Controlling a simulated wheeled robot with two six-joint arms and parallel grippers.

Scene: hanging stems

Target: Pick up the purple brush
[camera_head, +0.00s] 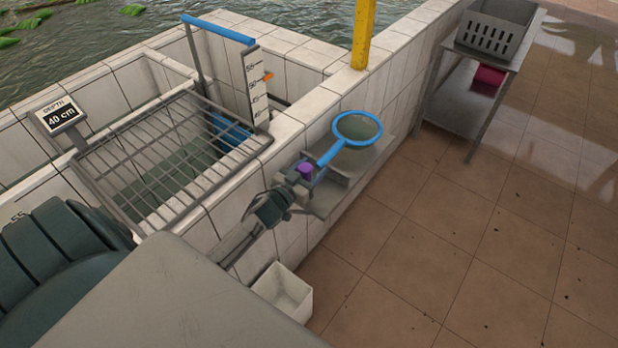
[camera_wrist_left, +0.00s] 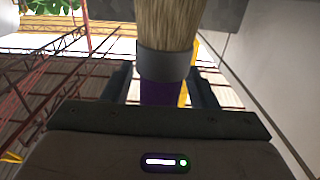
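The purple brush (camera_head: 305,169) shows in the head view as a small purple piece at the tips of my left gripper (camera_head: 298,178), beside the shelf on the tiled wall. In the left wrist view the brush (camera_wrist_left: 163,92) has tan bristles, a grey collar and a purple handle. The handle lies between the two dark fingers of my left gripper (camera_wrist_left: 163,90). Whether both fingers press on it cannot be told. The lower handle is hidden behind the gripper body. My right gripper is not in view.
A blue-rimmed net (camera_head: 357,128) lies on the wall shelf (camera_head: 375,160), its blue handle reaching close to my left gripper. A white bin (camera_head: 284,292) stands on the floor below. A metal rack (camera_head: 170,150) spans the tiled basin. The floor to the right is mostly clear.

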